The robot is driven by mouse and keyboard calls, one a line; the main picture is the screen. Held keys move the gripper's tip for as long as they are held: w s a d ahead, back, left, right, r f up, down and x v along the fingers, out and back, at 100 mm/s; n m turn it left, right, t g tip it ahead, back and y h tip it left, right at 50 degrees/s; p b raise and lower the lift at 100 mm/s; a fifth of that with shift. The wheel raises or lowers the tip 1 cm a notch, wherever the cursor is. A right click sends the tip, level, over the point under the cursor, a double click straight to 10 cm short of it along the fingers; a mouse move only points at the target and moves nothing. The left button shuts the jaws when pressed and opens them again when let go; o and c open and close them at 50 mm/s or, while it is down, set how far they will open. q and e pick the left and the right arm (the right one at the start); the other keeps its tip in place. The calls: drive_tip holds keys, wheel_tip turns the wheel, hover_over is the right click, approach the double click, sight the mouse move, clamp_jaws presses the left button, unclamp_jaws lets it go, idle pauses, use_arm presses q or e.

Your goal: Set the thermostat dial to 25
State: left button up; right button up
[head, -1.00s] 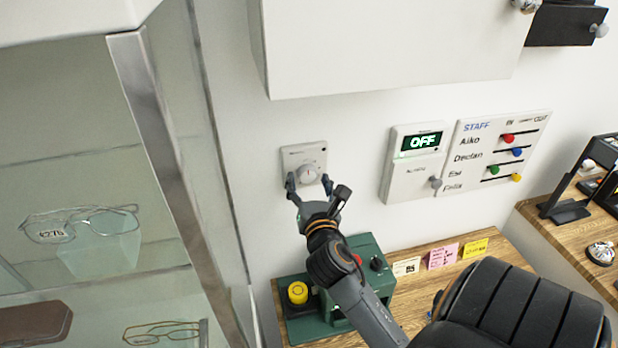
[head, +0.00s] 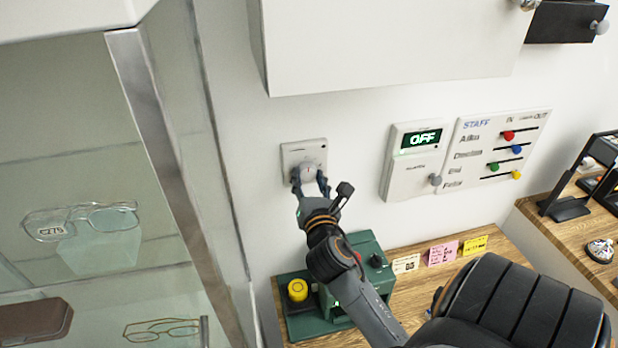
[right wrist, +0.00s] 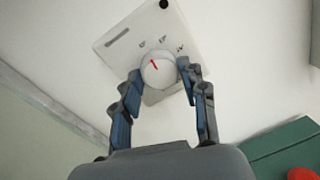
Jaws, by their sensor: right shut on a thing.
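The thermostat (head: 318,151) is a small pale plate on the white wall, with a round white dial (head: 308,171). My right gripper (head: 310,180) reaches up to it from below, its fingers shut on the dial from both sides. In the right wrist view the thermostat plate (right wrist: 120,42) looks tilted, and the dial (right wrist: 158,71) sits between the two fingertips. A red pointer line on the dial points up and slightly left there. The scale numbers around it are too small and blurred to read. My left gripper is not in view.
A panel reading OFF (head: 421,138) and a staff board (head: 500,150) with coloured sliders hang to the right. A white cabinet (head: 390,45) is above. A green device (head: 370,245) with a yellow button (head: 297,290) stands below. A glass display case (head: 130,65) fills the left.

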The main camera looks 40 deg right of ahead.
drive_tip(key=m, duration=0.9)
drive_tip(key=shift+r+y, duration=0.1)
drive_tip(key=shift+y, duration=0.3)
drive_tip(key=m, duration=0.4)
drive_tip(key=shift+y, duration=0.3)
drive_tip(key=m, duration=0.4)
drive_tip(key=shift+d+m+y, duration=0.1)
drive_tip(key=shift+m+y, duration=0.2)
drive_tip(key=m, duration=0.4)
drive_tip(key=shift+s, duration=0.1)
drive_tip(key=m+t, duration=0.1)
drive_tip(key=m, duration=0.4)
drive_tip(key=shift+d+y, duration=0.1)
drive_tip(key=shift+y, duration=0.2)
drive_tip(key=m, duration=0.4)
drive_tip(key=shift+m, duration=0.4)
drive_tip(key=shift+m+t, duration=0.3)
drive_tip(key=shift+m, duration=1.9)
